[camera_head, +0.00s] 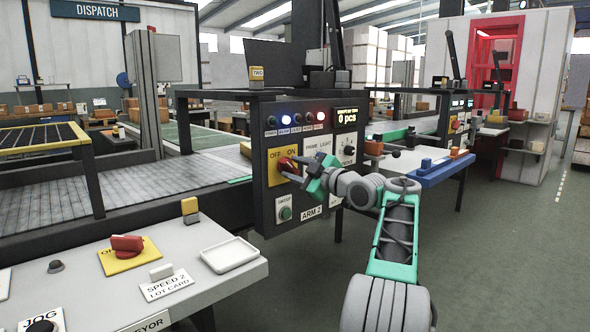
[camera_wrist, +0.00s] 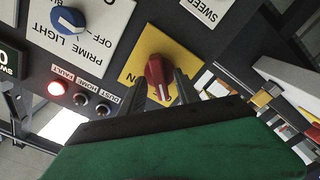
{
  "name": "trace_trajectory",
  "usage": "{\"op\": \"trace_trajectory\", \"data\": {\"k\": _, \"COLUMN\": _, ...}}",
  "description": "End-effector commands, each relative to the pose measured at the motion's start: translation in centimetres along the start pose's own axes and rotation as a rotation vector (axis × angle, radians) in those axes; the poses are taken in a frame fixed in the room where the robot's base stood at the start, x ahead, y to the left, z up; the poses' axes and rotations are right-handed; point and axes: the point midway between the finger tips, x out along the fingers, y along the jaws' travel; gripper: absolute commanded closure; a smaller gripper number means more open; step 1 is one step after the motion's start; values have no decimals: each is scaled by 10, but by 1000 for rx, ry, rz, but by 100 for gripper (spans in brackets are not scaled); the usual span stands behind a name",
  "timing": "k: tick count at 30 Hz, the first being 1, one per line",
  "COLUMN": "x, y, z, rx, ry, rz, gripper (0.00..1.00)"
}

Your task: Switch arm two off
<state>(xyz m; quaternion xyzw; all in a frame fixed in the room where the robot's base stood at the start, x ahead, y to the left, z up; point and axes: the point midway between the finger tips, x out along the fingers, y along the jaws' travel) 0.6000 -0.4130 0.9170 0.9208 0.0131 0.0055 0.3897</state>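The arm two panel (camera_head: 335,195), labelled ARM 2, carries a yellow OFF/ON plate (camera_head: 283,155) with a red rotary switch (camera_head: 287,165). My gripper (camera_head: 287,172) reaches this switch from the right. In the wrist view, the red switch (camera_wrist: 158,72) sits on its yellow plate (camera_wrist: 176,45) between my two dark gripper fingers (camera_wrist: 163,80), one on each side. The fingers are apart; I cannot tell whether they touch the knob. The white mark on the knob points down in that view. My gripper hides part of the plate's lettering.
A PRIME LIGHT knob (camera_head: 348,150) and a green SWEEP button (camera_head: 285,213) are on the same panel. A red lamp (camera_wrist: 57,89) glows by the FAULT label. A front console (camera_head: 200,290) has another red switch (camera_head: 127,243). A blue tray (camera_head: 432,172) stands right of my arm.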

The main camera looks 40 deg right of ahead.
Motion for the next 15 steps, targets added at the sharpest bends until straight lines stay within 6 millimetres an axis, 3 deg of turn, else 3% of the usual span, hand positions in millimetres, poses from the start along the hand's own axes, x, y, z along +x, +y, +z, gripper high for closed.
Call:
{"op": "trace_trajectory", "data": {"k": 10, "x": -60, "y": 2, "z": 0, "rx": 1, "ry": -3, "rz": 2, "gripper": 62}}
{"op": "trace_trajectory", "data": {"k": 15, "x": -76, "y": 1, "z": 0, "rx": 0, "ry": -1, "rz": 1, "gripper": 62}}
